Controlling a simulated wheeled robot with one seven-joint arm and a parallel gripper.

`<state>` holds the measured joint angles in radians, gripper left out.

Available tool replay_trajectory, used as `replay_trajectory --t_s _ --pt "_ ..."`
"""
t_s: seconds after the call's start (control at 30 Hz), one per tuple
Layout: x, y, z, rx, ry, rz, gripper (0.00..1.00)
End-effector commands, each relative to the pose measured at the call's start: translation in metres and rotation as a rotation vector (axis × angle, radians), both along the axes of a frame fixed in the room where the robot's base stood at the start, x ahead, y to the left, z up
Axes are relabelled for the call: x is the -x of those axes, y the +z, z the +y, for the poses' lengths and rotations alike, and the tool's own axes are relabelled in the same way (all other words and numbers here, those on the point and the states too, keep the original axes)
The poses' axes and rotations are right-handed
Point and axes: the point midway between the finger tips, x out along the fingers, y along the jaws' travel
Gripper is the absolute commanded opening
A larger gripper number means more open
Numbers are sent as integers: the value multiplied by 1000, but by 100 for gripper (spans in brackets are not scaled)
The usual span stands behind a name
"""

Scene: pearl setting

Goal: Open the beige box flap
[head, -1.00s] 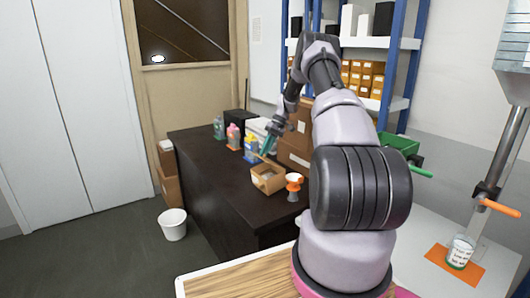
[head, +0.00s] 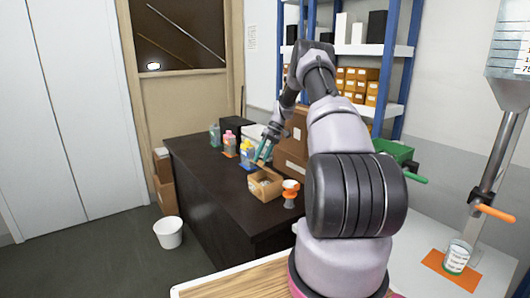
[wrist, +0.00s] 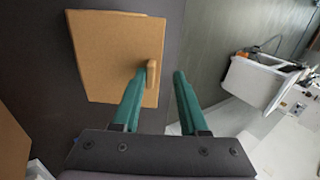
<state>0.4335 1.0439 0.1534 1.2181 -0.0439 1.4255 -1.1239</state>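The beige box (head: 265,187) sits on the dark table near its front right edge. In the wrist view its flat tan face (wrist: 112,48) fills the upper left, with a small raised tab (wrist: 153,82) at its right edge. My gripper (head: 261,162) is just above and behind the box. In the wrist view my gripper (wrist: 165,72) has its two teal fingers apart with no object held between them. The left fingertip overlaps the tab in the picture; I cannot tell whether they touch. How far the flap is lifted is unclear.
An orange stand with a white top (head: 290,192) is close to the box's right. Several bottles (head: 229,141) stand farther back on the dark table (head: 215,185). Large brown cartons (head: 294,140) are behind my gripper. A white bucket (head: 168,232) is on the floor.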

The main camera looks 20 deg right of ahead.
Motion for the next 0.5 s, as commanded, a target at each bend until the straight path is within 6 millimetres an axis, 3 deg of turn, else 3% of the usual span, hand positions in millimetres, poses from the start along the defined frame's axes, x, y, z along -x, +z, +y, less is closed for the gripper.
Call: replay_trajectory --t_s 0.5 --pt "-5 29 -22 1 0 -2 42"
